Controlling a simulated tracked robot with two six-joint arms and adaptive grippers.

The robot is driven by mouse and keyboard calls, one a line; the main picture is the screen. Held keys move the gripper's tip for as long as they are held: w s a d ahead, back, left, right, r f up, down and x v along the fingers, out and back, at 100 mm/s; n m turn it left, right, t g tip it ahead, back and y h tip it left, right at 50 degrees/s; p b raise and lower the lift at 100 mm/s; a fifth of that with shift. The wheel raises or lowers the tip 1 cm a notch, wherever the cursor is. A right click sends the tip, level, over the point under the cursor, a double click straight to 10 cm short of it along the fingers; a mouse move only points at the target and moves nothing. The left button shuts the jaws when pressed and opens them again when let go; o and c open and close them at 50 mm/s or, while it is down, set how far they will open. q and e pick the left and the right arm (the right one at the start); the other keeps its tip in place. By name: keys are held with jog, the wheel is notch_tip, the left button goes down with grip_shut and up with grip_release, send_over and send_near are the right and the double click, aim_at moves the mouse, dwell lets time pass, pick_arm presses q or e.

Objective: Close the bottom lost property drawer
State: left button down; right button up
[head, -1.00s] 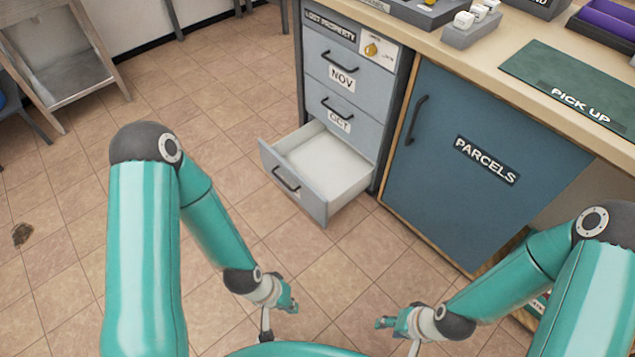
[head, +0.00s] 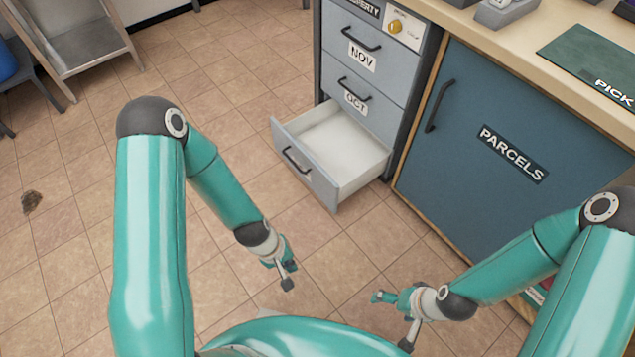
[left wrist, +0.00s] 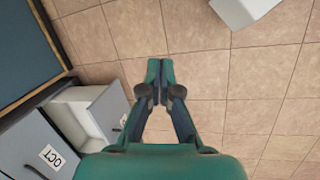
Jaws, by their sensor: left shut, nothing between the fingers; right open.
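The bottom lost property drawer (head: 320,184) is pulled out of the grey cabinet, and its pale inside looks empty. Its front carries a dark bar handle (head: 297,160). My left gripper (head: 286,279) is in front of the drawer, apart from it, shut and empty. In the left wrist view its fingertips (left wrist: 160,68) meet over the floor, with the open drawer (left wrist: 108,112) to their left. My right gripper (head: 392,321) is open and empty, right of the left one and apart from the drawer.
The NOV drawer (head: 370,60) and OCT drawer (head: 349,83) above are shut. The blue PARCELS door (head: 500,120) stands to the right under a counter. A grey metal stand (head: 90,47) is at the far left. The tiled floor before the drawer is clear.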

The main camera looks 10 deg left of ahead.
pick_arm(q)
jog(key=w+a+f+n+b, duration=0.2)
jog(key=w+f+n+b, duration=0.3)
jog(key=w+f+n, duration=0.2)
jog(key=n+t+h+b, duration=0.3)
jog(key=n+t+b, duration=0.4)
jog(key=n+b, duration=0.55)
send_near(324, 178)
jog(key=shift+n, duration=0.65)
jog(key=p+x, duration=0.2)
jog(key=x, duration=0.4)
jog(key=shift+d+f, duration=0.15)
jog(key=shift+f, duration=0.05)
pick_arm(e)
notch_tip(324, 178, down, 17)
jog(key=shift+f, duration=0.2)
pick_arm(q)
jog(key=shift+w, duration=0.1)
